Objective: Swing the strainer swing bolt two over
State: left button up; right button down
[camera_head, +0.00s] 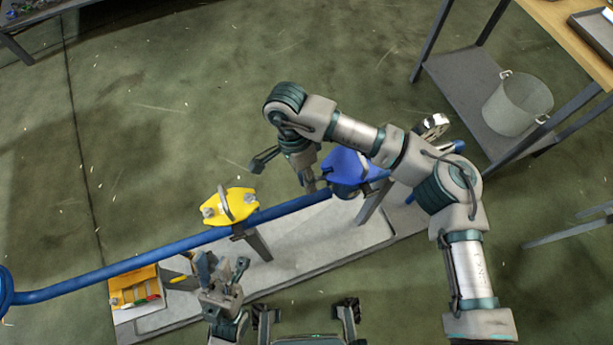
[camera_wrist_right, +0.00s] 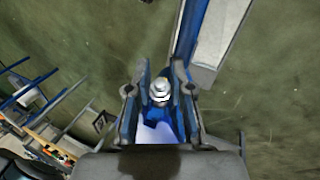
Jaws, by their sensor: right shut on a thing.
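The blue strainer cover (camera_head: 346,167) sits on the blue pipe, partly hidden by my right arm. A yellow cover (camera_head: 230,205) with a raised handle and bolts at its ends sits further left on the same pipe. My right gripper (camera_head: 286,172) is at the left side of the blue cover. In the right wrist view, a silver swing bolt (camera_wrist_right: 160,88) with a nut stands between its fingers, and the gripper is shut on it. Which numbered bolt it is cannot be read. My left gripper (camera_head: 223,265) is open and empty, below the yellow cover.
The blue pipe (camera_head: 130,264) runs across a low grey plinth (camera_head: 300,245). An orange tool tray (camera_head: 134,288) lies at the plinth's left end. A metal pot (camera_head: 517,104) stands on a shelf at upper right. The floor behind the pipe is clear.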

jog(key=shift+w+d+r, duration=0.1)
jog(key=shift+r, duration=0.05)
jog(key=shift+w+d+r+g+y, duration=0.1)
jog(key=shift+d+r+g+y, duration=0.15)
jog(key=shift+y, duration=0.35)
jog(key=shift+d+r+g+y, duration=0.15)
jog(key=shift+r+y, duration=0.1)
jog(key=shift+y, duration=0.35)
jog(key=shift+w+d+r+n+g+y+b, duration=0.2)
jog(key=shift+d+r+n+g+y, duration=0.2)
jog(key=shift+y, duration=0.55)
jog(key=shift+w+d+r+n+g+y+b, duration=0.1)
jog(key=shift+w+d+r+n+g+y, duration=0.25)
jog(key=shift+y, duration=0.6)
jog(key=shift+s+d, duration=0.15)
jog(key=shift+s, duration=0.1)
jog(key=c, duration=1.2)
grip_release()
jog(key=shift+w+f, duration=0.1)
jog(key=shift+c, duration=0.2)
jog(key=v, duration=1.2)
